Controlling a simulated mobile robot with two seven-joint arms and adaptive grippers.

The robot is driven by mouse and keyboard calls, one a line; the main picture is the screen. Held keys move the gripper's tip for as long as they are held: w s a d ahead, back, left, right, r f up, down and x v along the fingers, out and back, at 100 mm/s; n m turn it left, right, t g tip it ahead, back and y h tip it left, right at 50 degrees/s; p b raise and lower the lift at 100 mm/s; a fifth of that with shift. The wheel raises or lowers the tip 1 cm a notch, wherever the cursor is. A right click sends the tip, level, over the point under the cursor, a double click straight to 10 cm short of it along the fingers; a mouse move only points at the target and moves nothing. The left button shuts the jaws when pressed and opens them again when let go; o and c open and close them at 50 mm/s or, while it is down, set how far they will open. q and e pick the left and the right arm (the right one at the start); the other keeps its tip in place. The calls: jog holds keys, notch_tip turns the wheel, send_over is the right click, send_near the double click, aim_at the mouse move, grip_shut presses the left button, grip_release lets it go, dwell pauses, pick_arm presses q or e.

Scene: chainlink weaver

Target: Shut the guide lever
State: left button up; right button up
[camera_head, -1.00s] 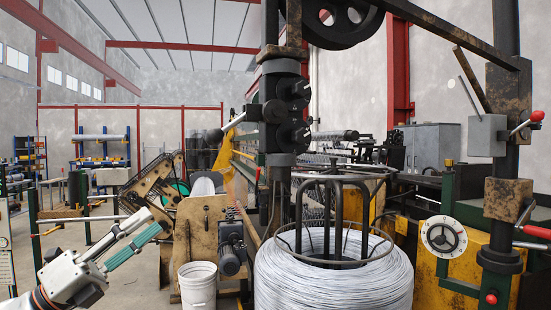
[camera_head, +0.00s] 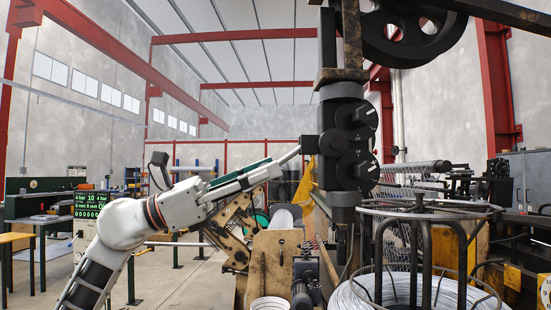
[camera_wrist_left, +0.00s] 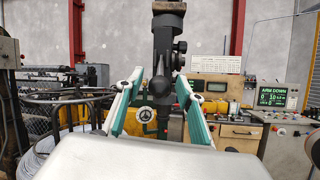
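The guide lever (camera_head: 290,155) is a short pale rod sticking out to the lower left from the black guide head (camera_head: 346,140) in the head view. My left gripper (camera_head: 268,166) reaches in from the left, its fingertips at the lever's outer end. Whether they touch it, I cannot tell. In the left wrist view the green-and-white fingers (camera_wrist_left: 160,80) stand apart, open, with the dark guide head (camera_wrist_left: 167,45) between and beyond them. The lever is hard to make out there against the dark head. My right gripper is not in view.
A wire coil (camera_head: 405,293) inside a metal hoop cage stands below right of the head. A big black wheel (camera_head: 412,28) hangs above. A tan machine (camera_head: 270,255) and white bucket (camera_head: 270,303) are below the arm. A control screen (camera_wrist_left: 272,97) shows in the wrist view.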

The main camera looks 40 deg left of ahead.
aim_at(284, 159)
pick_arm(q)
jog(key=p+x, duration=0.1)
jog(key=x, duration=0.1)
jog(key=shift+w+d+r, duration=0.15)
jog(key=shift+d, duration=0.05)
jog(key=shift+w+d, duration=0.2)
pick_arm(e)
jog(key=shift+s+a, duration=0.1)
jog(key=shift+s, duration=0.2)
